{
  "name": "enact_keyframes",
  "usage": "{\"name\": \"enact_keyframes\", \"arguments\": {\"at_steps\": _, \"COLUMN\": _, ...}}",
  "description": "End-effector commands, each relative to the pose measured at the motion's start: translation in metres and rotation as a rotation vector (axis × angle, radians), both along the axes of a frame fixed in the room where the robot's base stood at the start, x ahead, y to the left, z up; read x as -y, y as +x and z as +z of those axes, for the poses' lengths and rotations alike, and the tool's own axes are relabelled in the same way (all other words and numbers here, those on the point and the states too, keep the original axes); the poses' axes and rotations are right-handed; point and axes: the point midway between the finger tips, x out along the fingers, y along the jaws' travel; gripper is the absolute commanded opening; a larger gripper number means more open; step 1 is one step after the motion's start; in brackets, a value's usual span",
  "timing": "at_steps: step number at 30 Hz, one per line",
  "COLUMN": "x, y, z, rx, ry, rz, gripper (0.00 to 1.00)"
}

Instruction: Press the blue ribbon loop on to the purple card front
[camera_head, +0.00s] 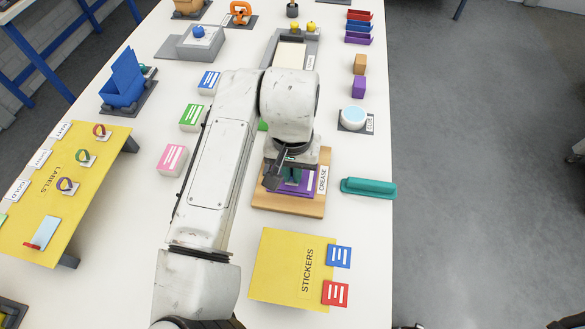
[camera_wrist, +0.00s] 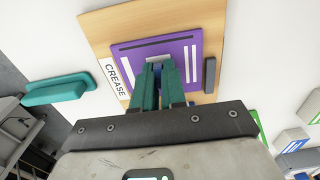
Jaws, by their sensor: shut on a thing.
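The purple card (camera_head: 300,189) lies flat on the wooden CREASE board (camera_head: 288,208). In the wrist view the card (camera_wrist: 176,50) shows white stripes, a dark line and a small grey patch at the fingertips. My gripper (camera_head: 291,174) points down over the card; in the wrist view its teal fingers (camera_wrist: 158,68) are close together over the patch. They are shut on a narrow blue thing (camera_wrist: 158,72), seemingly the blue ribbon loop, mostly hidden between them. I cannot tell whether it touches the card.
A teal bar-shaped tool (camera_head: 368,188) lies right of the board. A yellow STICKERS board (camera_head: 275,270) is in front, and a yellow LABELS board (camera_head: 85,200) with several ribbon loops stands at left. A round white-blue pad (camera_head: 353,116) sits behind right.

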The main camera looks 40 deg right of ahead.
Motion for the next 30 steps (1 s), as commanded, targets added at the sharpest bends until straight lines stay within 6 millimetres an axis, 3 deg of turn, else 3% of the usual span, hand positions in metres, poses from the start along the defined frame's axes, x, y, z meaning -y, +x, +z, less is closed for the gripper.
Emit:
{"name": "enact_keyframes", "arguments": {"at_steps": 15, "x": 0.0000, "y": -0.0003, "z": 0.0006, "rx": -0.001, "ry": 0.001, "rz": 0.000, "gripper": 0.00}}
{"name": "enact_keyframes", "arguments": {"at_steps": 16, "x": 0.0000, "y": -0.0003, "z": 0.0003, "rx": -0.001, "ry": 0.001, "rz": 0.000, "gripper": 0.13}}
{"name": "enact_keyframes", "arguments": {"at_steps": 24, "x": -0.0001, "y": -0.0001, "z": 0.0005, "rx": -0.001, "ry": 0.001, "rz": 0.000, "gripper": 0.39}}
{"name": "enact_keyframes", "arguments": {"at_steps": 30, "x": -0.0001, "y": -0.0001, "z": 0.0007, "rx": -0.001, "ry": 0.001, "rz": 0.000, "gripper": 0.42}}
